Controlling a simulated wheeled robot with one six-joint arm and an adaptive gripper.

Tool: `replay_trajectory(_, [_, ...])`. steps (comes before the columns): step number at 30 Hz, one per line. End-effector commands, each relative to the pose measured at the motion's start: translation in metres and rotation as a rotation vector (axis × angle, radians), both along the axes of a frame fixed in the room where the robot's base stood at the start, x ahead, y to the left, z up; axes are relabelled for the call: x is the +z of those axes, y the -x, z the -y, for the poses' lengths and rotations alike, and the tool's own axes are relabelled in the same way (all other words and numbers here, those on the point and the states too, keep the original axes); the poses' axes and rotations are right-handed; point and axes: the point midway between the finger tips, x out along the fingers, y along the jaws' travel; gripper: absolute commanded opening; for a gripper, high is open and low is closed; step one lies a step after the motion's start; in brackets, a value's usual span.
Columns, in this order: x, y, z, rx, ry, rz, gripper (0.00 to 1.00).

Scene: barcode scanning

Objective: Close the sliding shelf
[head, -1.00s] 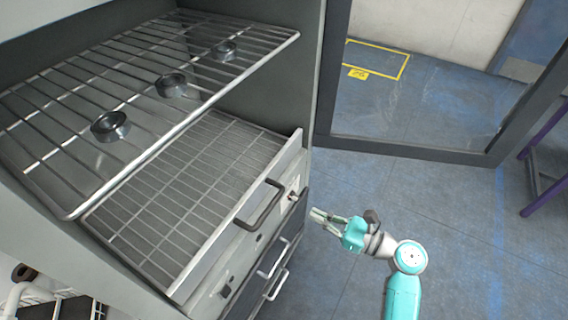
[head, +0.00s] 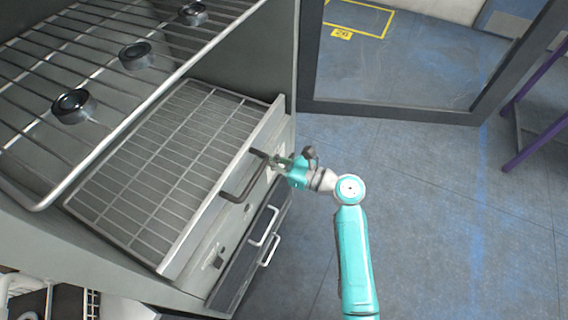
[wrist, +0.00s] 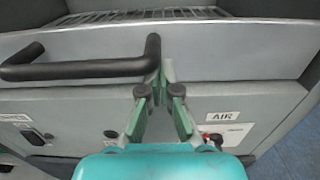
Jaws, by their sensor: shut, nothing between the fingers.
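The sliding shelf is a grey grid tray (head: 160,160) with a pale front panel and a dark bar handle (head: 246,190), low in the cabinet. It appears to stand out past the upper rack. In the wrist view the handle (wrist: 80,70) crosses the left half, in front of the shelf's front panel (wrist: 225,50). My gripper (head: 276,163) is at the handle's right end. In the wrist view its fingertips (wrist: 161,78) are together, just right of the handle's bend and close to the front panel. Whether they touch it I cannot tell.
Above the shelf is a wire rack (head: 100,75) with three dark round pieces. Below is a panel with an AIR label (wrist: 223,116) and drawers with pale handles (head: 265,226). An open framed glass door (head: 400,60) stands behind. Floor right of my arm is clear.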

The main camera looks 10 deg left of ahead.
Motion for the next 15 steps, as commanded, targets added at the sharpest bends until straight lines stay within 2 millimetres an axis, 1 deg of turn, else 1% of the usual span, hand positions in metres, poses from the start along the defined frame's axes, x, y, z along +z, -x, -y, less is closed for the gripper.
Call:
replay_trajectory(1, [0.000, -0.002, -0.006, 0.001, -0.001, 0.000, 0.00])
replay_trajectory(3, [0.000, -0.004, -0.012, 0.001, 0.000, 0.000, 0.00])
replay_trajectory(6, [0.000, -0.006, -0.016, 0.001, 0.000, 0.000, 0.00])
replay_trajectory(15, [0.000, -0.007, -0.018, -0.001, 0.000, 0.000, 0.00])
